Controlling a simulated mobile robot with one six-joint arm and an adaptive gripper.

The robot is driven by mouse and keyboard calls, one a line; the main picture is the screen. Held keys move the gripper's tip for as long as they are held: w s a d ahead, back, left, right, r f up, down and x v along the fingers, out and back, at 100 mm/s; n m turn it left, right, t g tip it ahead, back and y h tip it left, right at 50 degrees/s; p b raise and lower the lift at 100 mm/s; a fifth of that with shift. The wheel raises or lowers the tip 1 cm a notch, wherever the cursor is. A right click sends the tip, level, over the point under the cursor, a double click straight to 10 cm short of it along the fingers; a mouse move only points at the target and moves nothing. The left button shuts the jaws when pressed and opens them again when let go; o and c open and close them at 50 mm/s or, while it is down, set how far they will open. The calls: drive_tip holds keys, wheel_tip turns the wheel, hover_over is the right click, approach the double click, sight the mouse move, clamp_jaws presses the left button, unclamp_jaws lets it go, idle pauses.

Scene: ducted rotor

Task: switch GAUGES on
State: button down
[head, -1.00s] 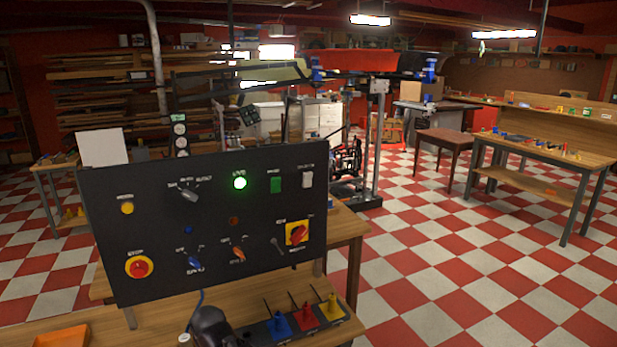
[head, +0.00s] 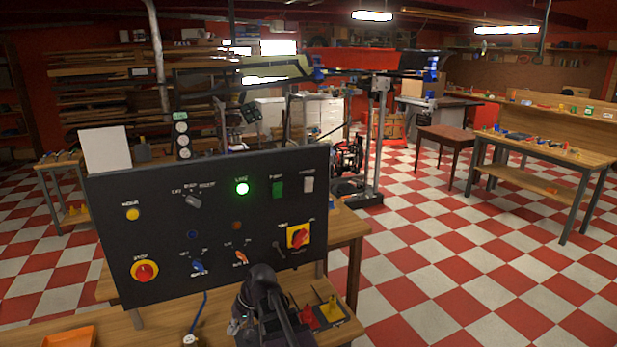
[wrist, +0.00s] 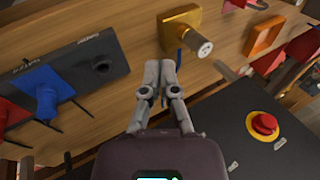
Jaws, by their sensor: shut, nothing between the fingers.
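A black control panel (head: 110,235) stands on the wooden bench in the head view. The labels are too small for me to tell which one reads GAUGES. My gripper (wrist: 161,72) is shut and empty in the wrist view, its fingers over the bench and apart from the panel.
A red stop button (head: 144,271) sits at the panel's lower left. A dark rack (wrist: 100,85) with a blue piece (wrist: 45,92) lies on the bench.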

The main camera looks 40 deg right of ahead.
sight(306, 184)
drive_tip(key=w+d+r+m+t+p, duration=0.1)
drive_tip(key=d+r+m+t+p, duration=0.1)
drive_tip(key=d+r, duration=0.6)
drive_tip(key=w+d+r+m+t+y+p, duration=0.1)
drive_tip(key=d+r+m+t+p, duration=0.2)
drive_tip(key=d, duration=1.2)
drive_tip(key=w+d+r+m+t+p, duration=0.2)
drive_tip(key=d+r+m+t, duration=0.3)
drive_tip(key=d+r+t, duration=0.3)
drive_tip(key=d+r+p, duration=0.1)
drive_tip(key=d+r, duration=0.3)
drive_tip(key=shift+d+r+y, duration=0.2)
drive_tip(key=shift+r+y, duration=0.1)
drive_tip(key=shift+r, duration=0.05)
drive_tip(key=shift+w, duration=0.15)
drive_tip(key=shift+w+d+r+p, duration=0.3)
drive_tip(key=shift+w+r+p, duration=0.35)
drive_tip(key=shift+w, duration=0.6)
drive_tip(key=shift+w+d+r+p, duration=0.3)
drive_tip(key=shift+w+r+p, duration=0.35)
drive_tip(key=shift+w, duration=0.6)
drive_tip(key=shift+w+d+r+p, duration=0.3)
drive_tip(key=shift+w+r+p, duration=0.3)
drive_tip(key=shift+w, duration=0.65)
drive_tip(key=shift+w+d+r+p, duration=0.2)
drive_tip(key=shift+w+r+p, duration=0.15)
drive_tip(key=shift+w, duration=0.3)
drive_tip(key=shift+s+f, duration=0.15)
